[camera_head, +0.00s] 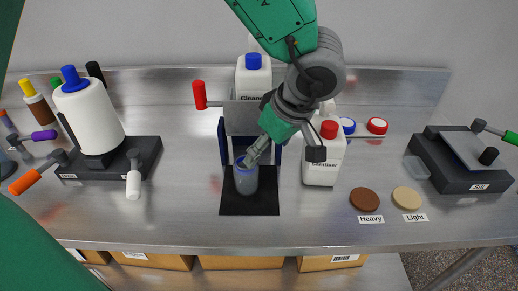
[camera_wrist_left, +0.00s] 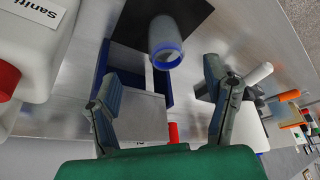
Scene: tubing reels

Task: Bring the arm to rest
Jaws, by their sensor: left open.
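My left gripper (camera_head: 283,155) hangs over the middle of the bench in the head view, in front of the white bottles. Its arm comes down from the top. In the left wrist view the two fingers of the left gripper (camera_wrist_left: 160,72) are spread apart with nothing held between them. A grey cup with a blue rim (camera_head: 246,180) stands on a black base plate (camera_head: 250,205). It also shows in the left wrist view (camera_wrist_left: 165,42), beyond the fingertips. One finger overlaps the cup's rim in the head view; I cannot tell whether they touch. My right gripper is not in view.
A blue and grey stand (camera_head: 223,145) rises behind the cup. A Sanitiser bottle (camera_head: 323,165) stands close beside the gripper. A Cleaner bottle (camera_head: 253,78) is behind. The front bench strip is clear.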

